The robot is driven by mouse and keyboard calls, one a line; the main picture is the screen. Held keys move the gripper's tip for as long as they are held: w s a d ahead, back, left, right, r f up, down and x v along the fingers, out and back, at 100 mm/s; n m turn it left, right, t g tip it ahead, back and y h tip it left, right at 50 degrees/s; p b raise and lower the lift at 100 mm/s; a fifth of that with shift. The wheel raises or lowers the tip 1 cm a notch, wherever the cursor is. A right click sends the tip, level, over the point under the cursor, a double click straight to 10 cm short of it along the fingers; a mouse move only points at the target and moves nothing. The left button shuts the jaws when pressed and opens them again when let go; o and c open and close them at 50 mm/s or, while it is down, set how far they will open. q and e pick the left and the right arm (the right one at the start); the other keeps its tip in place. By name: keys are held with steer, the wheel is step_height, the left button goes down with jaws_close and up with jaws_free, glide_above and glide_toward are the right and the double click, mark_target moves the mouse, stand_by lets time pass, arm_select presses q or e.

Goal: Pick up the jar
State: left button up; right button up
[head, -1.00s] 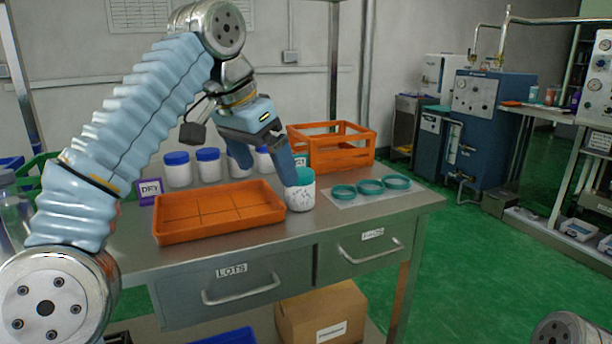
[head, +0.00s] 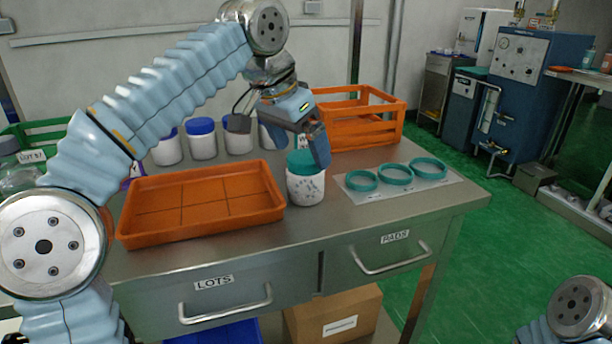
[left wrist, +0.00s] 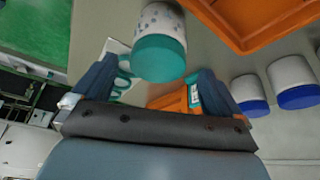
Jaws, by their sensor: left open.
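The white speckled jar (head: 306,188) with a teal lid stands upright on the steel table, right of the orange tray. My left gripper (head: 301,147) is open over the lid, with one finger by the lid's right side and the other behind and to its left. In the left wrist view the jar (left wrist: 162,22) shows with its lid between and beyond the open fingers (left wrist: 155,82), and nothing is gripped. Whether a finger touches the lid I cannot tell. My right gripper is out of view; only part of that arm shows at the lower right.
The shallow orange tray (head: 200,227) is close left of the jar. A white sheet (head: 405,193) with three teal rings (head: 396,175) lies to the right. An orange crate (head: 360,133) and several blue-lidded white jars (head: 202,140) stand behind. Bare table lies in front of the jar.

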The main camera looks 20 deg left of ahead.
mark_target(307, 171)
arm_select(q)
steer(key=x, duration=0.6)
steer(key=shift+s+f, duration=0.15)
steer(key=shift+s, duration=0.15)
steer(key=shift+c, duration=0.2)
steer(key=c, duration=1.1)
